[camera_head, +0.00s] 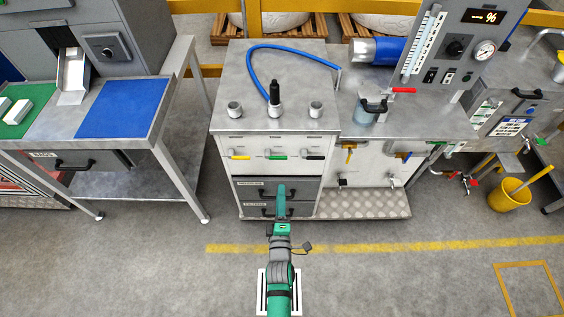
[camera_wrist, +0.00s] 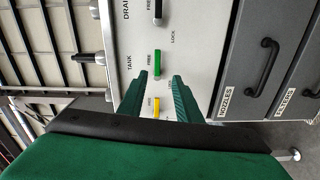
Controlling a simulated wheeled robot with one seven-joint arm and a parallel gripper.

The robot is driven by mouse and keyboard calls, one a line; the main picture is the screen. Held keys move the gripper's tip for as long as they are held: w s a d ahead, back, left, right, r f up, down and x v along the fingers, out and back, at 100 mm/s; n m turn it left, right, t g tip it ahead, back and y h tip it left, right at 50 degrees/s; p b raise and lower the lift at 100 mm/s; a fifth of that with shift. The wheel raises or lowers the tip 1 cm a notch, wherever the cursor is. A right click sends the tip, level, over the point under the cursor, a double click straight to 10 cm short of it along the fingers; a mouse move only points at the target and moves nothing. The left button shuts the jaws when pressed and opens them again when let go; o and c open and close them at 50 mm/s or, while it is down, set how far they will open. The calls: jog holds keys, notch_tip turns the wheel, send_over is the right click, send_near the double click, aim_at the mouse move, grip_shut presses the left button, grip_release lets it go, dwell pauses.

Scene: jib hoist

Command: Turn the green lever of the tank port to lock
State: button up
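The green lever (camera_head: 279,157) is the middle one of three on the white cabinet front, lying level in the head view. In the wrist view the green lever (camera_wrist: 158,64) stands upright in the picture beside the words TANK and FREE. My gripper (camera_wrist: 158,75) is open, its two green fingers on either side of the lever's line, tips near its lower end; no contact is visible. The yellow lever (camera_wrist: 156,106) shows between the fingers, farther back on the panel. In the head view my gripper (camera_head: 281,188) is in front of the drawers, below the levers.
A black lever (camera_wrist: 158,18), marked DRAIN, is above the green one in the wrist view. Drawers marked NOZZLES (camera_wrist: 236,60) and FILTERS (camera_wrist: 295,70) have protruding black handles. A blue hose (camera_head: 252,68) loops over the cabinet top. Open floor lies in front.

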aim_at(281, 159)
jog(key=shift+n, duration=0.7)
jog(key=w, duration=1.2)
jog(key=shift+d+r, duration=0.25)
jog(key=shift+w+a, duration=0.3)
jog(key=shift+w, duration=0.65)
jog(key=shift+d, duration=0.1)
jog(key=shift+w+d, duration=0.1)
grip_shut()
